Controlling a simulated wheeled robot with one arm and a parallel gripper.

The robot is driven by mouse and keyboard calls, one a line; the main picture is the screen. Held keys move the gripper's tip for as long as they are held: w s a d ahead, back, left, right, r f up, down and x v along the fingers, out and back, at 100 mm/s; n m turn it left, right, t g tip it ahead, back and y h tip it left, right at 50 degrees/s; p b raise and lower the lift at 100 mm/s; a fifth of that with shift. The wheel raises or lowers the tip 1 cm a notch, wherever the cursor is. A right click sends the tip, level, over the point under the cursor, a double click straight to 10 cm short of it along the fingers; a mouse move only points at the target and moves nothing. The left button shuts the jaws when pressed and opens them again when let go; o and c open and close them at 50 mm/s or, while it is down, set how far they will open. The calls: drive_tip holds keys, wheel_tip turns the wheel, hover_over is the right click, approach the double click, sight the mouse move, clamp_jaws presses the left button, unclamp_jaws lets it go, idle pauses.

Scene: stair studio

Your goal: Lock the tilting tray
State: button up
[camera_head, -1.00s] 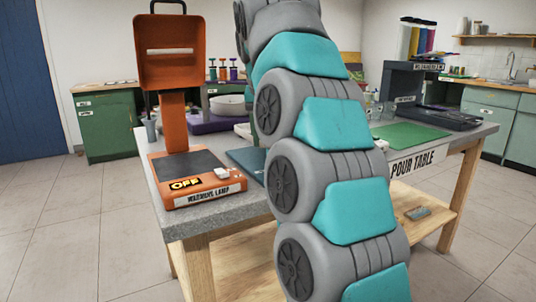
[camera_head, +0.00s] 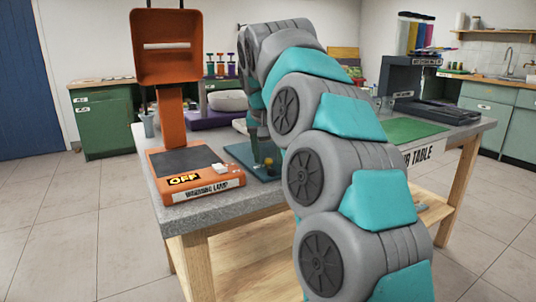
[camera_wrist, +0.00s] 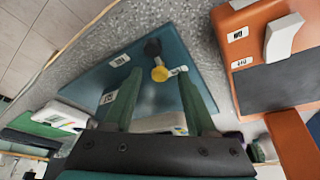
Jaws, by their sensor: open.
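The tilting tray appears to be the flat blue-teal plate (camera_wrist: 90,72) on the grey table; in the head view its near part (camera_head: 262,174) shows, the rest behind my arm. A yellow knob (camera_wrist: 160,74) and a black knob (camera_wrist: 152,48) stand near one edge of it, with small white labels nearby whose text I cannot read. My gripper (camera_wrist: 160,86) is open and empty. Its green fingers lie either side of the yellow knob in the wrist view, apparently above the plate; I cannot tell the gap. Whether the tray is locked cannot be told.
An orange warming lamp (camera_head: 166,120), marked OFF, stands left of the tray, close to my gripper. A green mat (camera_head: 412,131) and a dark machine (camera_head: 402,80) are on the right side of the pour table (camera_head: 205,213). A white rounded object (camera_head: 229,101) lies behind.

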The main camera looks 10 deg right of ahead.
clamp_jaws()
idle(0.5)
